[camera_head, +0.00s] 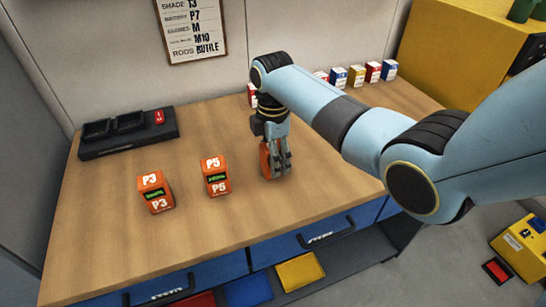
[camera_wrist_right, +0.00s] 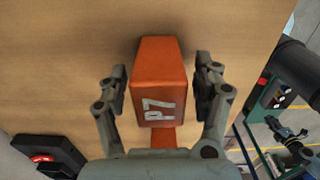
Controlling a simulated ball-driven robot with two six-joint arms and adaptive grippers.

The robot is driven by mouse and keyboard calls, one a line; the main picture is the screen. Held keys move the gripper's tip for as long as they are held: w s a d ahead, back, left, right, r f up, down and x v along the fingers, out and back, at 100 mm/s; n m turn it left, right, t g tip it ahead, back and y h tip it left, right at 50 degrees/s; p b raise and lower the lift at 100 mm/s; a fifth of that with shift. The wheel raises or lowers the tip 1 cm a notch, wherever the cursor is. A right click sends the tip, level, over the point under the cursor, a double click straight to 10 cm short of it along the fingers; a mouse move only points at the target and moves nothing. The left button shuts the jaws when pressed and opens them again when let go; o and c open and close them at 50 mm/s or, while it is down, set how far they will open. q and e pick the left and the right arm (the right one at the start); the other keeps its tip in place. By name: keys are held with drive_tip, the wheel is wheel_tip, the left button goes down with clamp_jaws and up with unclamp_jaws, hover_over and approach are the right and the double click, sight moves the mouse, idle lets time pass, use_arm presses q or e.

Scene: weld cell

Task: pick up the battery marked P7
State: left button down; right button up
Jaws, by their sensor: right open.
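The orange battery marked P7 (camera_wrist_right: 160,85) stands on the bench between the fingers of my right gripper (camera_wrist_right: 160,88) in the right wrist view. The fingers are on both sides of it, with a gap showing on each side. In the head view my right gripper (camera_head: 277,166) points down at the battery P7 (camera_head: 265,160), which is mostly hidden behind the fingers. An orange battery marked P5 (camera_head: 216,176) and one marked P3 (camera_head: 155,191) stand to its left. My left gripper is not in view.
A black charger (camera_head: 128,134) with empty-looking bays lies at the back left of the wooden bench (camera_head: 110,240). Several small boxes (camera_head: 356,75) stand at the back right. A notice board (camera_head: 190,28) on the wall lists P7. The front of the bench top is clear.

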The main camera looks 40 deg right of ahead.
drive_tip(key=shift+f, duration=0.25)
clamp_jaws()
drive_tip(key=shift+r, duration=0.1)
idle(0.3)
